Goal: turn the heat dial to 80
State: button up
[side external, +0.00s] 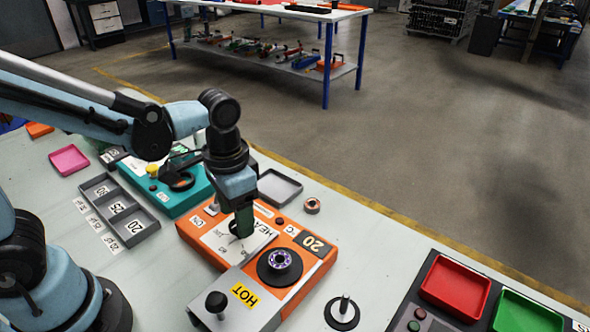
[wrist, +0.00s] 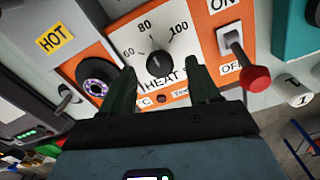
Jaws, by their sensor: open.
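The heat dial (wrist: 158,63) is a round black knob on a white scale plate marked 60, 80 and 100, on the orange heater box (side external: 318,262). A small pale mark shows on the knob, but its exact reading is too small to tell. My gripper (wrist: 161,67) is open, with its green fingers on either side of the dial in the wrist view and a visible gap to the knob. In the side view, my gripper (side external: 242,226) points down at the plate and hides most of the dial.
Beside the dial are a black round port with a purple ring (side external: 279,266), a HOT label (side external: 244,295) and an ON/OFF switch (wrist: 231,42). A red knob (wrist: 256,79) sticks up near the right finger. A teal box (side external: 172,184) stands behind; red (side external: 455,285) and green trays lie right.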

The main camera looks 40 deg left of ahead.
notch_tip(320, 180, up, 10)
jog(key=shift+r, duration=0.25)
dwell(0.3)
jog(key=a+f+n+t, duration=0.3)
jog(key=a+f+t, duration=0.1)
jog(key=a+t, duration=0.3)
dwell(0.4)
jog(key=shift+a, duration=0.1)
